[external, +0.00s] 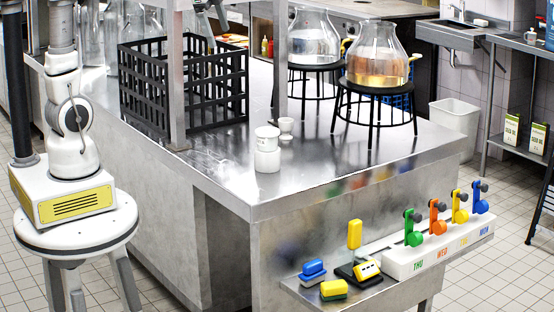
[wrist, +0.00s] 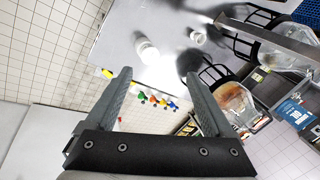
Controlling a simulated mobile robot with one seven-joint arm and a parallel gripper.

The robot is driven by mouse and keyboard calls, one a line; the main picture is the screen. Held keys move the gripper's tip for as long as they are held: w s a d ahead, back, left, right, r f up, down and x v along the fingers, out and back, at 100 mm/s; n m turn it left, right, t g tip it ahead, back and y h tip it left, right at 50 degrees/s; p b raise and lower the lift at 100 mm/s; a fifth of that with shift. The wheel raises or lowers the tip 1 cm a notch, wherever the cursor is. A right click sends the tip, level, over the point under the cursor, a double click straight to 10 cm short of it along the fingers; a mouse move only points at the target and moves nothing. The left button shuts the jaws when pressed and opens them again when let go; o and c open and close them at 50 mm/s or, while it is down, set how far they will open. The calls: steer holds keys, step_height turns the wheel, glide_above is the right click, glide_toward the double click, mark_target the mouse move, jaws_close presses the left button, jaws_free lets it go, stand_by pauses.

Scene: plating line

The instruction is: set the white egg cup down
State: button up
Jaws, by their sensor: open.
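The white egg cup (external: 286,125) looks like the small white piece on the steel counter, just behind a larger white lidded jar (external: 267,150). In the wrist view the small cup (wrist: 197,37) is at upper centre right, apart from the jar (wrist: 147,51). My gripper (wrist: 159,77) is open, its two grey fingers spread with nothing between them. Cup and jar both lie beyond the fingertips in that view. In the external view only a grey part of what looks like my gripper shows at the top edge; its fingertips cannot be made out clearly.
A black crate (external: 184,92) stands left on the counter (external: 215,172), beside a steel post (external: 176,75). Glass vessels sit on black round stands (external: 374,92) at right. The counter's front is mostly clear. A ledge holds sponges (external: 333,289) and coloured day levers (external: 437,216).

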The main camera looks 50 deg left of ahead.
steer(key=s+f+n, duration=0.3)
steer(key=s+n, duration=0.3)
steer(key=s, duration=0.3)
steer(key=s+f+n+t+h, duration=0.1)
steer(key=s+f+n, duration=0.3)
steer(key=s, duration=0.6)
steer(key=shift+s+d+f+n, duration=0.2)
steer(key=shift+d+n, duration=0.15)
steer(key=shift+n, duration=0.55)
